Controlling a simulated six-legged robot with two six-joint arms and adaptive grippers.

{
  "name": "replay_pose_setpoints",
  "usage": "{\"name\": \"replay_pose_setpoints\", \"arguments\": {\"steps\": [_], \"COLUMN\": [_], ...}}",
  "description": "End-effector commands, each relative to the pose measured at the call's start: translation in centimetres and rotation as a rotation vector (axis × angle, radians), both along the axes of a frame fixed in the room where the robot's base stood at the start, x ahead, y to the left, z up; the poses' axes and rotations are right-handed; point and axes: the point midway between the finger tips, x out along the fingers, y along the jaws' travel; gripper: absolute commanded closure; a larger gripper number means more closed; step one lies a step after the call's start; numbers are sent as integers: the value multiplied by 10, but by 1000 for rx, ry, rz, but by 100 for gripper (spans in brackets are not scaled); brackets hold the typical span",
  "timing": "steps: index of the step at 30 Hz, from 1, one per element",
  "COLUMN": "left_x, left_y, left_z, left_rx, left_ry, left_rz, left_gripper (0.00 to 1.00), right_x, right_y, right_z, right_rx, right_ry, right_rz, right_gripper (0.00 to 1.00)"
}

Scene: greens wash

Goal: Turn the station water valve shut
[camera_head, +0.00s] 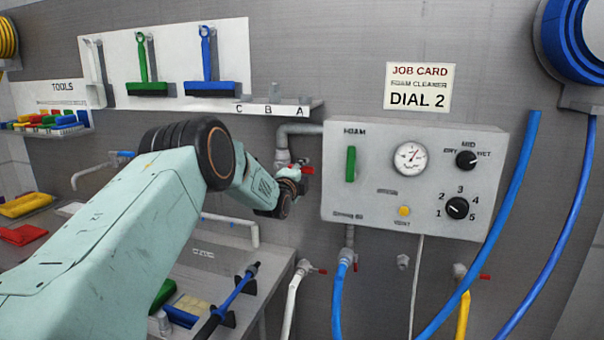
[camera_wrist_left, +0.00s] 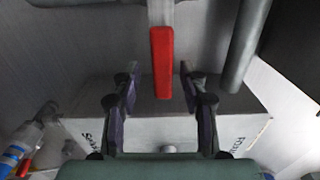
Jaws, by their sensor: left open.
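The station water valve has a red lever handle (camera_head: 307,170) on the grey pipe just left of the foam control box. In the left wrist view the red handle (camera_wrist_left: 162,62) points toward the gripper, with its end between the fingertips. My left gripper (camera_wrist_left: 160,74) is open, one finger on each side of the handle, with visible gaps on both sides. In the head view my left arm reaches in from the left and its wrist hides most of the gripper and part of the valve. My right gripper is not in view.
The foam control box (camera_head: 420,238) with dials stands close right of the valve; it also shows in the left wrist view (camera_wrist_left: 160,130). A shelf (camera_head: 265,108) marked C, B, A is above. Hose taps with red levers and a blue hose (camera_head: 338,300) hang below.

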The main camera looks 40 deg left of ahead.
Motion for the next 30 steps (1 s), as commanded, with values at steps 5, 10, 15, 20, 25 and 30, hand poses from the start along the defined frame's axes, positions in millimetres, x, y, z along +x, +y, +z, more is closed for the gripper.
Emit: {"name": "replay_pose_setpoints", "arguments": {"steps": [5,10,15,20,25,30], "left_x": [-1,-11,-28,-47,-68,-90], "left_y": [0,-2,-8,-13,-20,-28], "left_z": [1,2,2,1,1,1], "left_rx": [-1,-3,-3,-5,-4,-5], "left_ry": [-3,-3,-2,-2,-2,-1], "left_rz": [1,2,2,2,2,1], "left_gripper": [57,57,57,57,57,57], "right_x": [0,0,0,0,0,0], "right_y": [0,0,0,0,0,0], "right_z": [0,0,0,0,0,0], "right_rx": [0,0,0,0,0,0], "right_ry": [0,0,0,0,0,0], "right_rz": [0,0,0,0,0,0], "right_gripper": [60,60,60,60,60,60]}}
